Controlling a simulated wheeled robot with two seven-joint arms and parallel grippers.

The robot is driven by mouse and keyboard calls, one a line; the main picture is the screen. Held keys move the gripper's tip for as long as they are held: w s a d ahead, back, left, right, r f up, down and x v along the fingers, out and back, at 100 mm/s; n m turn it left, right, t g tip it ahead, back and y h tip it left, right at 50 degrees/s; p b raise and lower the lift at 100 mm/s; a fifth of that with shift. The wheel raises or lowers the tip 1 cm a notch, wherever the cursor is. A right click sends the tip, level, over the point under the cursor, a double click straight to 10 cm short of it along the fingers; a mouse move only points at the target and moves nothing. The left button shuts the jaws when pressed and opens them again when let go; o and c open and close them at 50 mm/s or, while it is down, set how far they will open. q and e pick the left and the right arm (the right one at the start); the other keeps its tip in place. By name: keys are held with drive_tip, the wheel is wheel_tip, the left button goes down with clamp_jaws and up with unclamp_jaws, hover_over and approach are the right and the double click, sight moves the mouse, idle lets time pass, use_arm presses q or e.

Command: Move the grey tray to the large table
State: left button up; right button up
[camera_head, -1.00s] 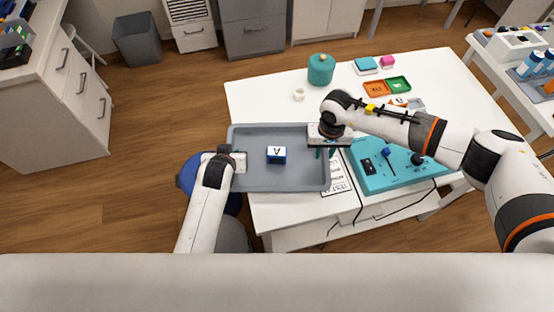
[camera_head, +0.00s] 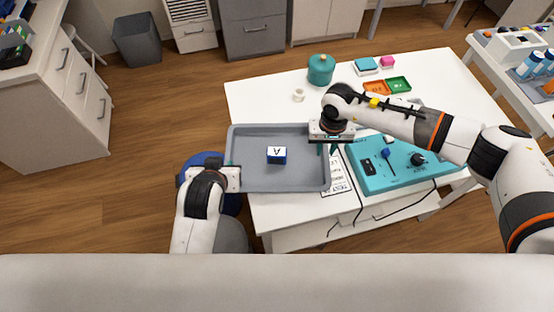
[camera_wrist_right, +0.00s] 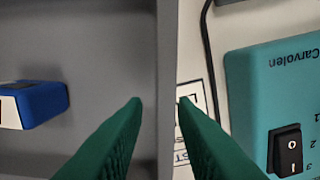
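The grey tray (camera_head: 290,185) lies flat at the left part of the white table (camera_head: 265,98); its left end reaches the table's edge. A blue block with a white "A" face (camera_head: 277,155) sits in it and also shows in the right wrist view (camera_wrist_right: 40,102). My right gripper (camera_head: 333,150) is at the tray's right rim. In the right wrist view its green fingers (camera_wrist_right: 160,101) stand apart, one on each side of the rim (camera_wrist_right: 167,60). My left gripper (camera_head: 234,172) is at the tray's left rim; its finger gap is hidden.
A teal device (camera_head: 400,172) with a switch and cables stands right of the tray, under my right arm. A teal jar (camera_head: 321,69), a white ring (camera_head: 299,95), and orange (camera_head: 376,88) and green (camera_head: 399,84) trays stand farther back. A side table holds bottles (camera_head: 530,64).

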wheel_tip(320, 180, up, 10)
idle(0.3)
idle(0.4)
